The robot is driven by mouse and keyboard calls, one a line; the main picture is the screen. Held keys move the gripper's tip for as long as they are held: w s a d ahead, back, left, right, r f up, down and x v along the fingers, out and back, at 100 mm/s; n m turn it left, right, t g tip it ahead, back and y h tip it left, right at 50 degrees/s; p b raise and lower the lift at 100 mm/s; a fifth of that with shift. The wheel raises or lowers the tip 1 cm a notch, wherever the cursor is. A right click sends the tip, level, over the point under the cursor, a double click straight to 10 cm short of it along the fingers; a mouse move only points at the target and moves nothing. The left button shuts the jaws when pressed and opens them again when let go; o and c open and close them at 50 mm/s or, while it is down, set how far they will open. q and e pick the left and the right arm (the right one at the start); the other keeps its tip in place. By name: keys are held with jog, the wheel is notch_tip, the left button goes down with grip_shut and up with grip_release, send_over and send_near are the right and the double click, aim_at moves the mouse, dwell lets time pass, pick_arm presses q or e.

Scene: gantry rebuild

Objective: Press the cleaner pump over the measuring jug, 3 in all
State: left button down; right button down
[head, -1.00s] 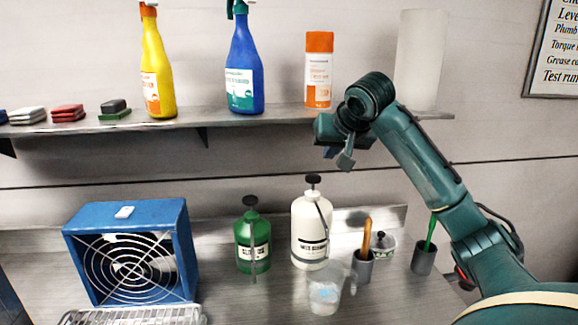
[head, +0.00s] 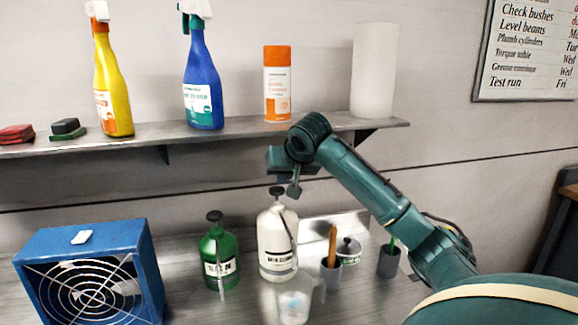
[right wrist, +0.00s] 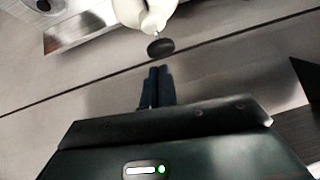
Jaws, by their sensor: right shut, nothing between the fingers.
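The white cleaner bottle (head: 275,245) with a black pump head (head: 277,191) stands upright on the bench. The clear measuring jug (head: 293,305) stands in front of it, with a pale bluish patch showing through; its level cannot be read. My right gripper (head: 294,190) is shut and empty, pointing down, just right of the pump head in the head view. In the right wrist view, the closed fingertips (right wrist: 160,70) lie close to the black pump head (right wrist: 160,47), apart from it in the picture. My left gripper is not in view.
A green pump bottle (head: 220,255) stands left of the cleaner. A cup with a wooden handle (head: 331,272), a lidded pot (head: 349,251) and a dark cup (head: 389,262) stand right. A blue fan (head: 90,250) is at left. The shelf (head: 235,132) with bottles overhangs behind.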

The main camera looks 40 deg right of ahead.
aim_at(282, 193)
jog(key=shift+x, duration=1.4)
jog(key=shift+a+f, duration=0.1)
jog(key=shift+f, duration=1.6)
jog(key=shift+s, duration=0.1)
